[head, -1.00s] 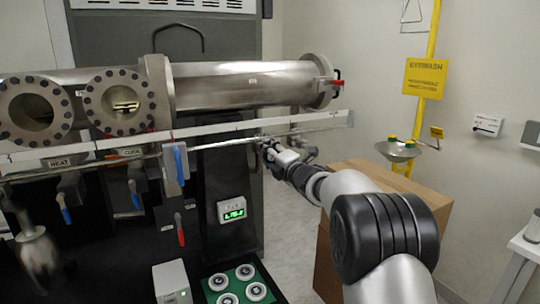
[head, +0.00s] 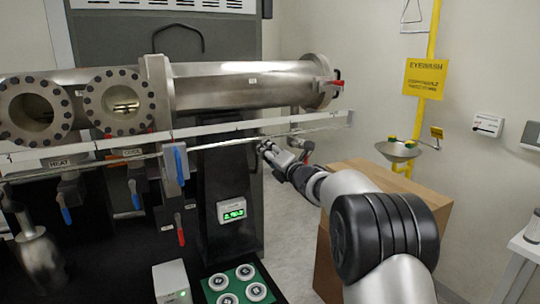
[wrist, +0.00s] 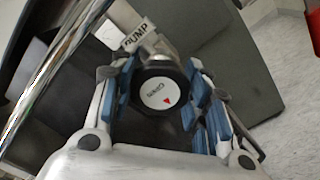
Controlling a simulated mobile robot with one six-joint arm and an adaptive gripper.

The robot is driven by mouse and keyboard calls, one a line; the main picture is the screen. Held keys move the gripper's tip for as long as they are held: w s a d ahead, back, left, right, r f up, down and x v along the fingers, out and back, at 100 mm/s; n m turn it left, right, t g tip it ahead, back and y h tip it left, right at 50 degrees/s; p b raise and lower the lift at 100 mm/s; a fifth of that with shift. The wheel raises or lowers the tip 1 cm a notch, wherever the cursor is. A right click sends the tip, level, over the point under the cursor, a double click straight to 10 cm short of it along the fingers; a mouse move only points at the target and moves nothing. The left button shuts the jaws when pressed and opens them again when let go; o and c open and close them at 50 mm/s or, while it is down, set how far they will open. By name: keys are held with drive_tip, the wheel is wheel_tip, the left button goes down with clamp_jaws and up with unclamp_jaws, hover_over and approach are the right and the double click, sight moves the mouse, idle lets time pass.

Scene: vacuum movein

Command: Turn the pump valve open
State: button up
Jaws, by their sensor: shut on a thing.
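In the head view my gripper (head: 265,150) is below the long rail, at the right side of the black rack. The knob cannot be made out there.
A steel chamber (head: 245,86) runs above a thin rail (head: 250,133). Blue-handled valves (head: 180,163) and a red-handled one (head: 180,230) are to the left. A green display (head: 233,211) is below. A cardboard box (head: 375,185) stands behind my arm.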

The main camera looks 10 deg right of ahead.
drive_tip(key=o, duration=1.1)
drive_tip(key=v, duration=1.2)
